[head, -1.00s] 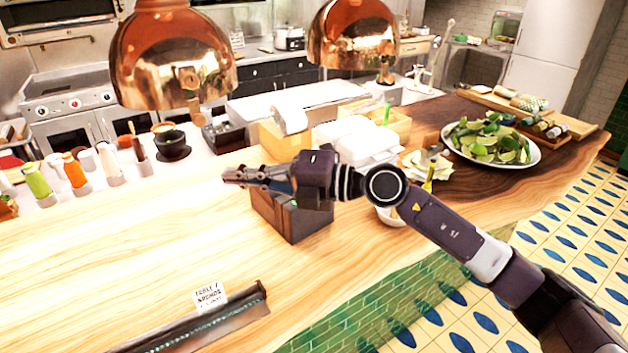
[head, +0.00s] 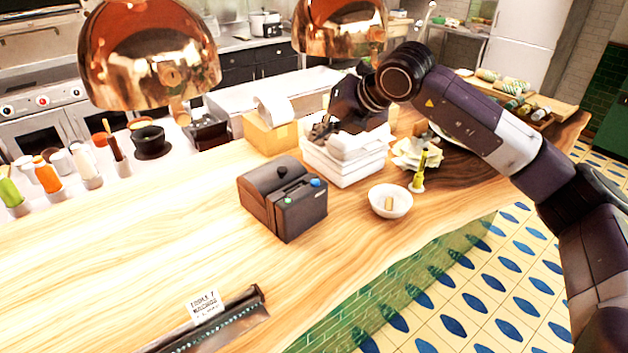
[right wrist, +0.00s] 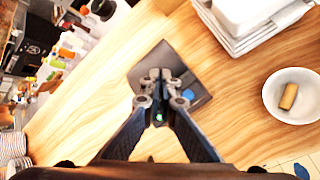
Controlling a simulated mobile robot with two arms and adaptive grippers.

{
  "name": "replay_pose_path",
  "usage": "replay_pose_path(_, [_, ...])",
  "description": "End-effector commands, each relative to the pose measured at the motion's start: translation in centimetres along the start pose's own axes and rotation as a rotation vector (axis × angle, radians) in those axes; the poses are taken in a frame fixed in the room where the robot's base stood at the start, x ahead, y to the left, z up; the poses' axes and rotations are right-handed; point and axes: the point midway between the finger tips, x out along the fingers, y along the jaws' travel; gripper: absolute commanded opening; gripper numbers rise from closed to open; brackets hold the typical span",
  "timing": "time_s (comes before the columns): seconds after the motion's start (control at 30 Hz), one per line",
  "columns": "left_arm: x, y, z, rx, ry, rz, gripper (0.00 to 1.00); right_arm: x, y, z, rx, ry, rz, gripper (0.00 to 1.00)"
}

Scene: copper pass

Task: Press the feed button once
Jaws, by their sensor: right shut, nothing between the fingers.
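A black ticket printer (head: 283,205) stands on the wooden counter. Its top has a green button (head: 289,200) near the front corner and a blue button (head: 316,182) to the right; no label saying feed is readable. My right gripper (head: 320,130) is shut and empty. My left gripper is not in view.
White stacked containers (head: 345,165) stand behind the printer, and a white bowl (head: 390,201) is to its right. Two copper lamps (head: 150,55) hang over the counter. A ticket rail (head: 215,325) lies at the front; the counter left of the printer is clear.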

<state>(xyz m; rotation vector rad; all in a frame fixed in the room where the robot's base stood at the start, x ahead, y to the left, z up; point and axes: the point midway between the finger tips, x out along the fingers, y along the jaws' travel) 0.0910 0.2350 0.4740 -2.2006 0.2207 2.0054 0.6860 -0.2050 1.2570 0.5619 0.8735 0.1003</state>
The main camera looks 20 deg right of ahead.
Motion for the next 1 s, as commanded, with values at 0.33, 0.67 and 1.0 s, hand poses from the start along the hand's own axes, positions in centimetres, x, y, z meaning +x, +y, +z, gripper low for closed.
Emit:
replay_pose_path(0.33, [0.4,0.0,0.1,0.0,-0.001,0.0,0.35,0.7,-0.5,-0.6,0.0,0.002,0.001,0.0])
replay_pose_path(0.67, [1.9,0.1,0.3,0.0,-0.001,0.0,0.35,3.5,-2.5,-2.7,0.0,0.003,0.001,0.0])
replay_pose_path(1.0, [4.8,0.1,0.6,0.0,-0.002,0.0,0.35,6.2,-4.4,-4.5,-0.001,0.001,0.004,0.0])
